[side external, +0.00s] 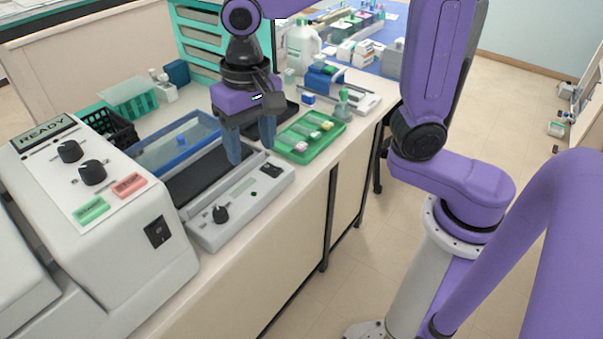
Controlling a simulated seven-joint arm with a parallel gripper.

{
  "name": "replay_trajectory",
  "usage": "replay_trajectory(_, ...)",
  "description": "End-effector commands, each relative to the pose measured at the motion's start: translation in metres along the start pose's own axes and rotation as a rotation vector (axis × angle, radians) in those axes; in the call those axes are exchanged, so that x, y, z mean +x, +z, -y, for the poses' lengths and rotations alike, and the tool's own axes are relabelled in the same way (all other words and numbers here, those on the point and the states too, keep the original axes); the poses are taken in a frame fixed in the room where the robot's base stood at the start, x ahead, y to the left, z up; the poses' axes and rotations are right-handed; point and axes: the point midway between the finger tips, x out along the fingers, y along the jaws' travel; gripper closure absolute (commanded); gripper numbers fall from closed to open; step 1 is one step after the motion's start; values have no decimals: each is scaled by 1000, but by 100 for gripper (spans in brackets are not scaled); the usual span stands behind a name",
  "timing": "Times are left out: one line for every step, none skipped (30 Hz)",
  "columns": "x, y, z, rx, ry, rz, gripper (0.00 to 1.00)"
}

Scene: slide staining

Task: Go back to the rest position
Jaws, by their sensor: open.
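My gripper (251,144) points down above the right end of a low grey device with a dark top plate (197,180). Its two blue-grey fingers are apart with nothing between them. The fingertips hide part of the device behind them. I cannot tell how far above the device they are. My purple arm reaches in from the right side of the view. No mark of a rest position shows.
A green tray (333,135) with small blocks lies right of my gripper. A clear blue-rimmed bin (160,152) is behind the device. A large machine with a READY display (45,131) stands at the left. Bottles and boxes crowd the back; floor is open at right.

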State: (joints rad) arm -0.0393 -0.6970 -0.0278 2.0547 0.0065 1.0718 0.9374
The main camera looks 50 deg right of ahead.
Motion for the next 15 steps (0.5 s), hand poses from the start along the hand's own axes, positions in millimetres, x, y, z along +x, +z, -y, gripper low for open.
replay_trajectory(2, 6, -9, -63, 0, 1, 42)
replay_trajectory(2, 9, -14, -101, 0, 1, 42)
replay_trajectory(4, 14, -20, -153, 0, 2, 42)
replay_trajectory(5, 18, -25, -192, 1, 3, 42)
replay_trajectory(6, 22, -30, -230, 1, 4, 42)
replay_trajectory(7, 27, -36, -283, 0, 3, 42)
replay_trajectory(8, 30, -41, -321, 1, 4, 42)
replay_trajectory(9, 34, -46, -359, 1, 4, 42)
replay_trajectory(10, 40, -53, -412, 1, 6, 42)
replay_trajectory(11, 44, -58, -450, 1, 6, 42)
replay_trajectory(13, 48, -63, -489, 2, 7, 42)
replay_trajectory(14, 54, -70, -541, 1, 7, 42)
replay_trajectory(15, 58, -76, -579, 1, 7, 42)
replay_trajectory(16, 62, -81, -618, 0, 8, 42)
replay_trajectory(18, 68, -88, -670, 1, 9, 42)
